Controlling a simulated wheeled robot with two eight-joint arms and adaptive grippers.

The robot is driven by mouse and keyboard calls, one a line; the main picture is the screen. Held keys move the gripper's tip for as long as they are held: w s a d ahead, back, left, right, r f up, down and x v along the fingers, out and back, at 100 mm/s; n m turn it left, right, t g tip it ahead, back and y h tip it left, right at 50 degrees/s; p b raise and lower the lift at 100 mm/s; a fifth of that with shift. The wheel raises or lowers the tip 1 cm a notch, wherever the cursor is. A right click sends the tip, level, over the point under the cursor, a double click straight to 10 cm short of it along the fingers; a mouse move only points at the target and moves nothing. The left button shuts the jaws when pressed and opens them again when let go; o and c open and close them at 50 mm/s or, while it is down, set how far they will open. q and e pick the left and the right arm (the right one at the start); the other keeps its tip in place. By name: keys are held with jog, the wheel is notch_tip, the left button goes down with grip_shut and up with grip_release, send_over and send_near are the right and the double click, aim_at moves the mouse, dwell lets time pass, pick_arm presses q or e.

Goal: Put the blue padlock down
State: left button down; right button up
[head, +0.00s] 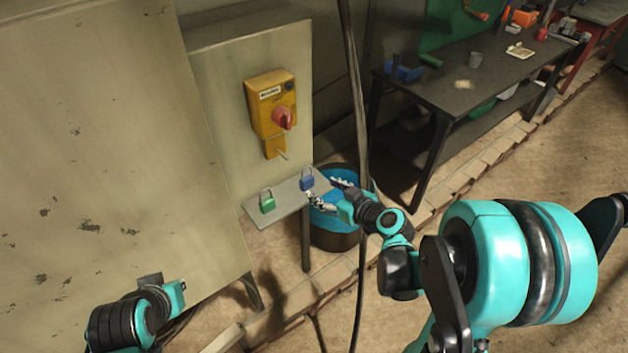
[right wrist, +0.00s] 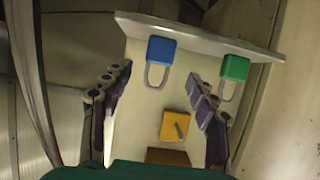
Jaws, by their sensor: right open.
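The blue padlock (head: 307,183) stands upright on a small grey shelf (head: 287,197), near its right end. It also shows in the right wrist view (right wrist: 161,50), where it appears upside down against the shelf. My right gripper (head: 325,191) is open just to the right of the blue padlock. In the right wrist view its fingers (right wrist: 160,82) are spread wide, with nothing held between them and the blue padlock beyond the tips. My left gripper (head: 165,288) is at the lower left, far from the shelf; its fingers are not clear.
A green padlock (head: 267,202) stands at the shelf's left end. A yellow switch box (head: 270,103) with a red knob (head: 284,118) is on the panel above. A blue-lined bin (head: 336,235) stands beneath and behind my right gripper. A dark cable hangs beside it.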

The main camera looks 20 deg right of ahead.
jog(key=s+a+r+m+g+h, duration=0.1)
jog(key=s+m+g+h, duration=0.1)
jog(key=s, duration=0.7)
jog(key=s+a+r+m+g+h, duration=0.1)
jog(key=s+r+m+g+h, duration=0.1)
jog(key=s, duration=0.6)
jog(key=shift+s+a+r+g+h, duration=0.15)
jog(key=shift+s+a+g+h, duration=0.2)
jog(key=shift+g, duration=0.55)
dwell(0.5)
